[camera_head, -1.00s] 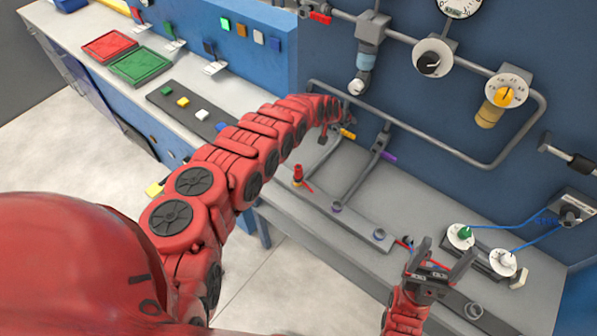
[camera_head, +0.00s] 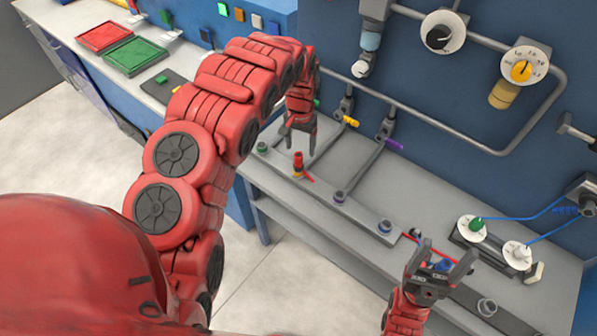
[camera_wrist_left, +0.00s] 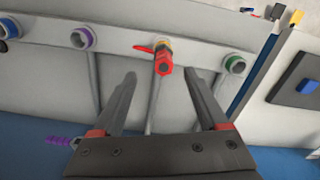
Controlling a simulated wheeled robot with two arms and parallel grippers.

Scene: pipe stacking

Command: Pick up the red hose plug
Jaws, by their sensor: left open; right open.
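The red hose plug (camera_head: 298,162) stands upright on a grey rail (camera_head: 318,200) on the bench, in the middle of the head view. A thin red lever sticks out at its foot. My left gripper (camera_head: 300,128) is just behind and above the plug, its fingers pointing down. In the left wrist view the red plug (camera_wrist_left: 164,62) lies ahead, between the lines of the two open fingers (camera_wrist_left: 163,85), and they do not touch it.
A green-ringed socket (camera_wrist_left: 235,64) and a purple-ringed socket (camera_wrist_left: 82,38) flank the plug on the rail. A grey pipe (camera_head: 430,120) runs along the blue wall behind. White knobs with blue hoses (camera_head: 525,220) stand at the right.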

